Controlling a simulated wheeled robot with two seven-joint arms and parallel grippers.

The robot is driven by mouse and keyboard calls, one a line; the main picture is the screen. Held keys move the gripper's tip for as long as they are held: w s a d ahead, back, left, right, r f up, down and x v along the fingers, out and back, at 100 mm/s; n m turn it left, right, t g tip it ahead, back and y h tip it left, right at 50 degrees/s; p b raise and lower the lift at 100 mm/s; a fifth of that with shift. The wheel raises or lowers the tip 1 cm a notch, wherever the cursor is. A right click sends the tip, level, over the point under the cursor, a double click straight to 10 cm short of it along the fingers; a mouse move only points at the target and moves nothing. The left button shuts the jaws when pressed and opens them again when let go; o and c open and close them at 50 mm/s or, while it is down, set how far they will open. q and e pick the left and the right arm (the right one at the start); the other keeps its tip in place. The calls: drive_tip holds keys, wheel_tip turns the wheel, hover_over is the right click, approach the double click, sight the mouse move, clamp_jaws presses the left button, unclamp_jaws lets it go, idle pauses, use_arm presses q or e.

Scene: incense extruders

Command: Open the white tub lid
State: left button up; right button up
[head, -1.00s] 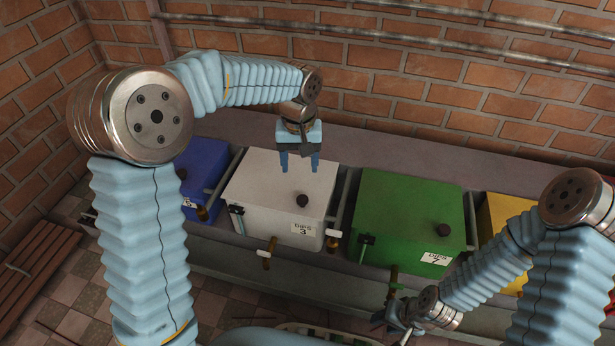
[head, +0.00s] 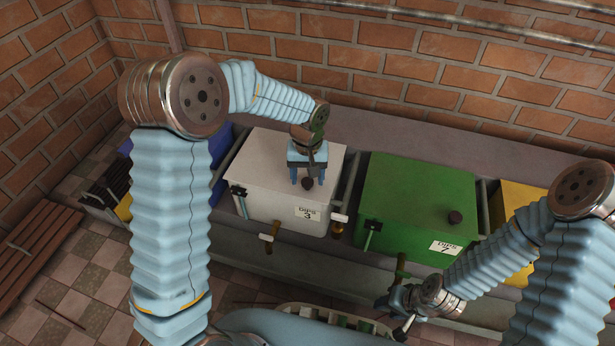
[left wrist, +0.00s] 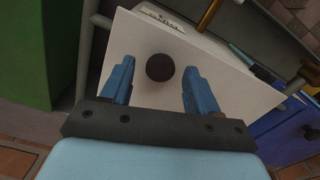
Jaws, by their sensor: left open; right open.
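The white tub (head: 276,210) stands in the row of tubs, with its pale lid (head: 262,163) shut. A dark round knob (head: 308,184) sits on the lid near its front; it also shows in the left wrist view (left wrist: 160,67). My left gripper (head: 308,183) is open over the lid. In the left wrist view its two blue fingers (left wrist: 155,85) point toward the knob, which lies between and just beyond their tips. I cannot tell how high the fingertips are above the lid. My right gripper (head: 398,306) is low at the front right, away from the white tub.
A green tub (head: 415,195) stands right of the white one, a yellow tub (head: 515,215) further right, and a blue tub (head: 218,165) to the left. Taps and handles (head: 268,238) stick out in front. A brick wall (head: 400,90) rises behind.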

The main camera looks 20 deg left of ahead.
use_arm(q)
clamp_jaws()
idle(0.4)
